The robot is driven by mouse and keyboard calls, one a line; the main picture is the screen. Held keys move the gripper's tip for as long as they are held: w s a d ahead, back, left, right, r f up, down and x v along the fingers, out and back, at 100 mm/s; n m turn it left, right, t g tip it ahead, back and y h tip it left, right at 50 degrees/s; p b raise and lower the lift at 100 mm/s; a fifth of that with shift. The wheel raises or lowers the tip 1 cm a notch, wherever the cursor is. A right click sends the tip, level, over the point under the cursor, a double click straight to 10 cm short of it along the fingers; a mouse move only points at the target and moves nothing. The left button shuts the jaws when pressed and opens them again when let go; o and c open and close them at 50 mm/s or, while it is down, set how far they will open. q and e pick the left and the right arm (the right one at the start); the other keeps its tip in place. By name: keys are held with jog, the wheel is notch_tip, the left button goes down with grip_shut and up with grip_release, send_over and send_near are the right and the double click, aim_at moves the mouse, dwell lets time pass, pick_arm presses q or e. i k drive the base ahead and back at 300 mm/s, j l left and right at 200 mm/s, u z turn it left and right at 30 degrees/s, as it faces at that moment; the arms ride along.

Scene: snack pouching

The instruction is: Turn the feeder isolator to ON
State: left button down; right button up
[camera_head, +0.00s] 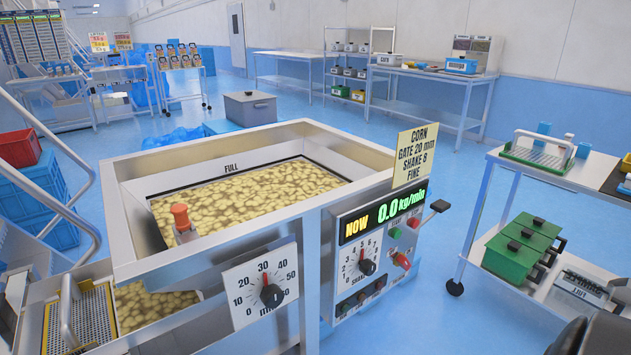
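The feeder's control panel (375,250) is on the front of the feeder, right of the centre. Its display (384,216) reads NOW 0.0 kg/min. A red rotary-looking switch (401,260) sits low on the right of the panel and may be the isolator; its label and setting are too small to read. A black-ended lever (438,207) sticks out from the panel's right side. A green button (395,233) and a red button (413,222) sit above the red switch. Neither gripper is in view; only dark rounded parts, probably mine, show at the bottom right corner.
The hopper (130,215) is filled with pale snack pieces. A gate dial (262,288) and a shake knob (367,266) face forward. A yellow card (415,155) reads CORN, GATE 20 mm, SHAKE 8, FINE. A trolley (480,262) with green boxes stands right; floor between is clear.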

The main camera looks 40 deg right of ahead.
aim_at(401, 260)
jog(key=z, duration=1.95)
